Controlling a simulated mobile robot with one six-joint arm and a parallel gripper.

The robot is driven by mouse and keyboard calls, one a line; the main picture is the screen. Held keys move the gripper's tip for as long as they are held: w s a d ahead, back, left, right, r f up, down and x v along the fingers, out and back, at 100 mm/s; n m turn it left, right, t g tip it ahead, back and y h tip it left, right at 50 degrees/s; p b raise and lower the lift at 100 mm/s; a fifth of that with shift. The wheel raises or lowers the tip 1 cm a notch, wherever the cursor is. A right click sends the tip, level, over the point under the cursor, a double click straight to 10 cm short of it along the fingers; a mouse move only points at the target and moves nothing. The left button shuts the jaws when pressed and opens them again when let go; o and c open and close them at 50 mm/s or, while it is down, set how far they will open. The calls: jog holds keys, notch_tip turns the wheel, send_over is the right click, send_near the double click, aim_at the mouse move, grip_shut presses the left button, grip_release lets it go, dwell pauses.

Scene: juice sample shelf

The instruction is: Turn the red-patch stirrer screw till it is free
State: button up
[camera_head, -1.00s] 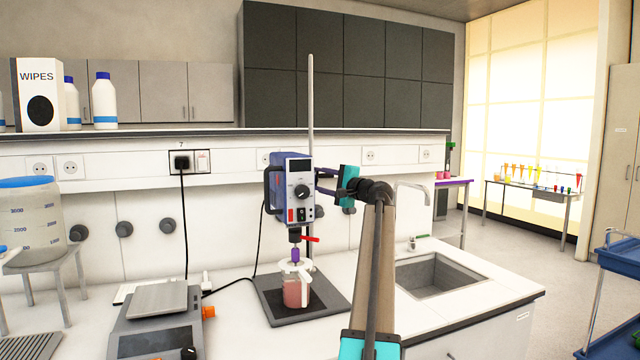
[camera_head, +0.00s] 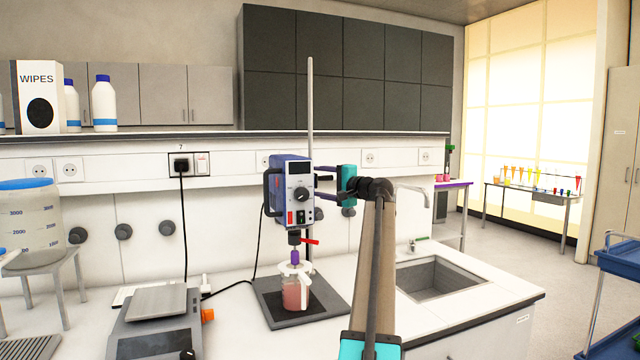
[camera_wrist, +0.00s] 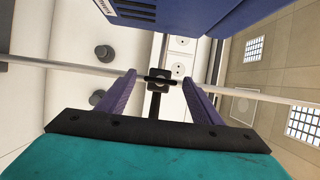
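The stirrer (camera_head: 292,195) is a blue box with a grey front, a dial and a small red patch low on that front. It hangs on an upright metal rod (camera_head: 310,100). My gripper (camera_head: 320,182) is just right of the stirrer, near the rod. In the wrist view, its two purple fingers (camera_wrist: 159,78) are apart. A black clamp piece with a stem, apparently the screw (camera_wrist: 155,100), lies between them with visible gaps on both sides. The stirrer's blue housing (camera_wrist: 165,15) fills the top of that view. In the head view the screw is hidden or too small to tell.
A beaker of pinkish liquid (camera_head: 296,294) stands under the stirrer on a dark base plate (camera_head: 325,312). A red handle (camera_head: 311,241) juts out below the stirrer. A balance (camera_head: 155,330) is at front left. A sink (camera_head: 437,277) lies to the right.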

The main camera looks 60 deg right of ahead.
jog(key=shift+s, duration=0.1)
jog(key=v, duration=1.3)
jog(key=shift+s+b, duration=0.3)
jog(key=shift+s, duration=0.05)
jog(key=shift+a+r, duration=0.1)
